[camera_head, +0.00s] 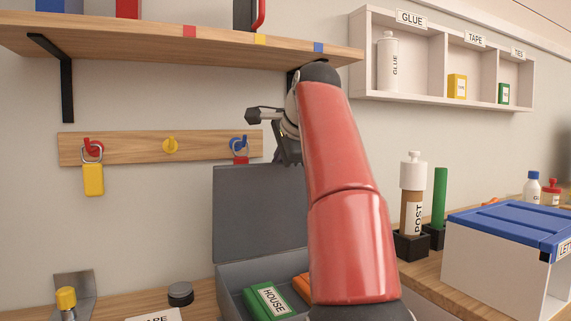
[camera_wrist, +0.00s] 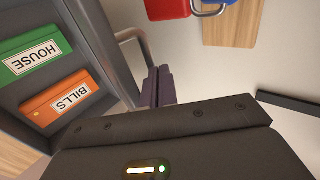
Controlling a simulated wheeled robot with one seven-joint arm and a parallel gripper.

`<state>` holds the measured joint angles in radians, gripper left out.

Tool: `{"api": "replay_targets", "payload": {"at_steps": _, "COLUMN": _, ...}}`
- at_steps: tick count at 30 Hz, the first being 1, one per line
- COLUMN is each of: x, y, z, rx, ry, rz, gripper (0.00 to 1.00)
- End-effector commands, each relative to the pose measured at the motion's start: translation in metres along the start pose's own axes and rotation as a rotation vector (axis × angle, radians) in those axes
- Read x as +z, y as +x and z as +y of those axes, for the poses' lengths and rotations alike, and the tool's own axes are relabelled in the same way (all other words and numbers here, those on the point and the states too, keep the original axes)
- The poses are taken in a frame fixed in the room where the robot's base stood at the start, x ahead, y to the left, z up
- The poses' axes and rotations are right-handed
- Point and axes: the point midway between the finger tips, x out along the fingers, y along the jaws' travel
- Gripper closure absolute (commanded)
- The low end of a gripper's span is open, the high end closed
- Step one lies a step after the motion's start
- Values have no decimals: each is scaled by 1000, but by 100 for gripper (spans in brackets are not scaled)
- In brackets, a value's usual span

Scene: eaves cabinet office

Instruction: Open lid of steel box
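The steel box (camera_head: 232,275) stands on the wooden worktop, and its grey lid (camera_head: 245,215) is raised to about upright at the back. A green HOUSE folder (camera_head: 268,301) and an orange one lie inside; the wrist view shows the orange BILLS label (camera_wrist: 72,95). A curved grey handle (camera_wrist: 128,37) shows beside the fingers in the wrist view. My gripper (camera_wrist: 161,86) has its dark fingers close together, with the handle running in behind them, so it looks shut on the handle. In the head view my red arm hides the box's right part and the fingertips.
A peg rail (camera_head: 130,147) with padlocks hangs behind the lid, beneath a wooden shelf (camera_head: 180,42). A dark round puck (camera_head: 180,293) lies left of the box.

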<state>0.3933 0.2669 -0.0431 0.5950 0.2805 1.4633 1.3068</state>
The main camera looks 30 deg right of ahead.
Motion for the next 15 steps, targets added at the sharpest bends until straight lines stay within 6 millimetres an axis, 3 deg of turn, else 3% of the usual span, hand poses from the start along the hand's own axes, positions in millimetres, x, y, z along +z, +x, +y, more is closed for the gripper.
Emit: {"api": "replay_targets", "payload": {"at_steps": 15, "x": 0, "y": 6, "z": -6, "rx": 1, "ry": 1, "rz": 0, "gripper": 100}}
